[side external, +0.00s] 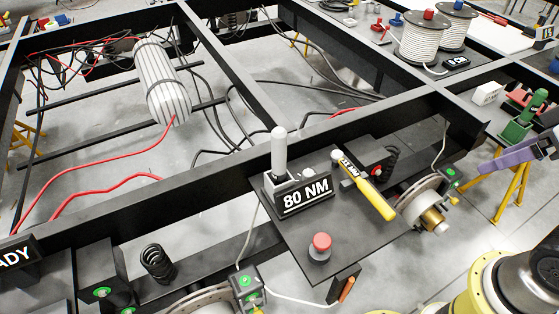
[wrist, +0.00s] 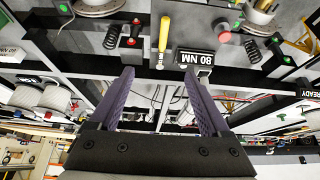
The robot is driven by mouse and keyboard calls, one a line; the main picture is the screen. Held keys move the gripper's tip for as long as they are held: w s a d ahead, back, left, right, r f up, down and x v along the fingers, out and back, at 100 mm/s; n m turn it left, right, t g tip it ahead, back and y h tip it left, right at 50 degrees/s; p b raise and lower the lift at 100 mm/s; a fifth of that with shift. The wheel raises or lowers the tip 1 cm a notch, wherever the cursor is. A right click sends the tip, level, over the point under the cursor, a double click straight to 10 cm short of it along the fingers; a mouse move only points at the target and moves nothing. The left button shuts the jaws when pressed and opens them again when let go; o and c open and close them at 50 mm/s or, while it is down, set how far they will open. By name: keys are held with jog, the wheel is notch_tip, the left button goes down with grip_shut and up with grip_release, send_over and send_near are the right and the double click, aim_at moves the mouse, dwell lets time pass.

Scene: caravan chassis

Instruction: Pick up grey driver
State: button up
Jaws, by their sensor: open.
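A light grey upright handle (side external: 279,152), which looks like the grey driver, stands in a dark block with an "80 NM" label (side external: 305,196) in the side view. Its lower end is hidden by the block. The wrist view is upside down and shows the same label (wrist: 194,58), but I cannot clearly make out the grey handle there. My gripper (wrist: 160,75) is open and empty, its purple-grey fingers apart, with the label just beyond the right fingertip in the picture.
A yellow-handled tool (side external: 376,198) lies beside the block, and also shows in the wrist view (wrist: 164,34). A red button (side external: 320,246) stands on the same dark plate. Chassis beams (side external: 230,180), cables and a striped cylinder (side external: 162,82) surround the area. A purple piece (side external: 514,149) is at right.

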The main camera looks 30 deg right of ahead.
aim_at(279, 165)
jog(key=w+a+r+n+t+y, duration=0.1)
jog(key=w+r+n+t, duration=0.2)
jog(key=w+r+t, duration=0.55)
jog(key=w+a+r+n+t, duration=0.15)
jog(key=w+r, duration=0.45)
jog(key=w, duration=0.7)
jog(key=w+a+n+t+y, duration=0.1)
jog(key=w+a+n+y, duration=0.25)
jog(key=w, duration=0.25)
jog(key=w+a+f+n+g+y, duration=0.1)
jog(key=w+a+f+n+y, duration=0.25)
jog(key=f, duration=0.25)
jog(key=w+a+f+n+g+y, duration=0.1)
jog(key=w+a+f+n+y, duration=0.15)
jog(key=f+y, duration=0.2)
jog(key=s+a+f+m+g+y, duration=0.1)
jog(key=s+f+m+g, duration=0.1)
jog(key=f, duration=1)
jog(key=s+a+f+m+g+y, duration=0.1)
jog(key=s+a+f+g, duration=0.1)
jog(key=f, duration=1)
jog(key=shift+m, duration=0.3)
jog(key=x, duration=1.2)
jog(key=shift+w+a+f, duration=0.15)
jog(key=shift+w+f, duration=0.05)
jog(key=shift+w, duration=0.25)
grip_shut()
